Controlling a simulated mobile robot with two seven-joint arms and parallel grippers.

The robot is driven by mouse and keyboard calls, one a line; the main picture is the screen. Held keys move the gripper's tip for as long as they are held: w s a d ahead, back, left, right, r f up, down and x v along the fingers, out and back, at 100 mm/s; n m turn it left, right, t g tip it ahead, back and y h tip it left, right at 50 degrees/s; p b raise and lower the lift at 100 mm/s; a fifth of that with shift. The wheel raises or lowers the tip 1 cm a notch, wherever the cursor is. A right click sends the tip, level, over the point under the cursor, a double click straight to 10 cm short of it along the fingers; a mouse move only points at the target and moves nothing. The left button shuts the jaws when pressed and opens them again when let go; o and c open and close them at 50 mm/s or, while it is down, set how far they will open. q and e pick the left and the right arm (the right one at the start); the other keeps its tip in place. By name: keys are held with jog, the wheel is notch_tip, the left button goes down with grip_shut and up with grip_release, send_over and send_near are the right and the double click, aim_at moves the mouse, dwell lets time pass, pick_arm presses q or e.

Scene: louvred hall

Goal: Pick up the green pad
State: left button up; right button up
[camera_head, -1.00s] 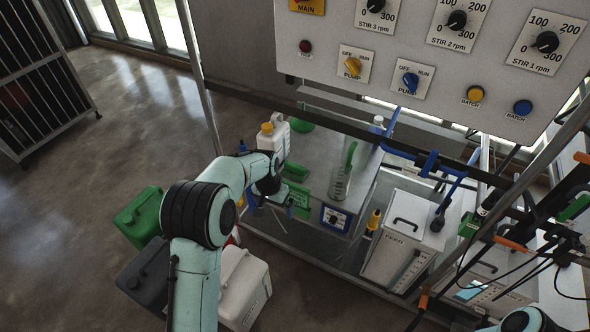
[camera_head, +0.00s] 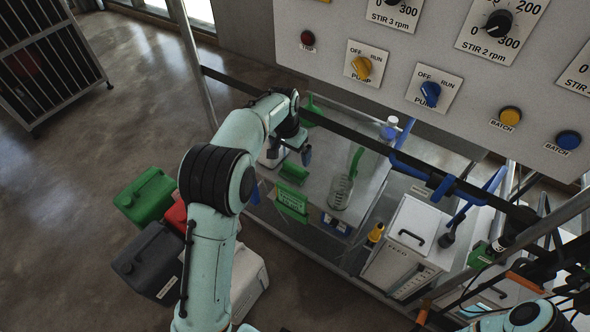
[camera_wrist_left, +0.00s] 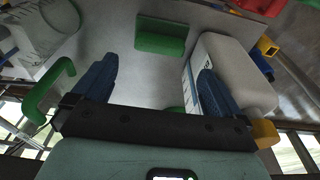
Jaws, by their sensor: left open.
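The green pad (camera_head: 294,172) lies on the grey bench top near its front edge. In the left wrist view the pad (camera_wrist_left: 160,36) is a flat block lying ahead of the fingers at the top middle. My left gripper (camera_head: 303,150) is over the bench, just behind the pad in the head view, apart from it. In the left wrist view its two blue fingers (camera_wrist_left: 155,84) are spread with nothing between them. My right arm shows only at the bottom right, and its gripper is out of view.
A white jug (camera_wrist_left: 238,72) stands close beside one finger; my arm mostly hides it in the head view. A glass cylinder (camera_head: 340,190) with a green-handled item stands right of the pad. A green sign (camera_head: 291,203) is at the bench front. A control panel (camera_head: 440,60) overhangs behind.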

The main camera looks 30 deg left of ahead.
aim_at(294, 166)
pick_arm(q)
jog(key=f, duration=0.3)
jog(key=w+f, duration=0.1)
jog(key=f, duration=0.5)
jog(key=shift+w, duration=0.3)
jog(key=c, duration=0.9)
jog(key=shift+o, duration=0.2)
pick_arm(e)
jog(key=shift+f, duration=0.2)
pick_arm(q)
jog(key=shift+r, duration=0.1)
notch_tip(294, 166, up, 20)
jog(key=p, duration=0.2)
pick_arm(e)
jog(key=w+r, duration=0.2)
jog(key=r, duration=0.1)
jog(key=shift+w+r, duration=0.15)
jog(key=shift+w, duration=0.15)
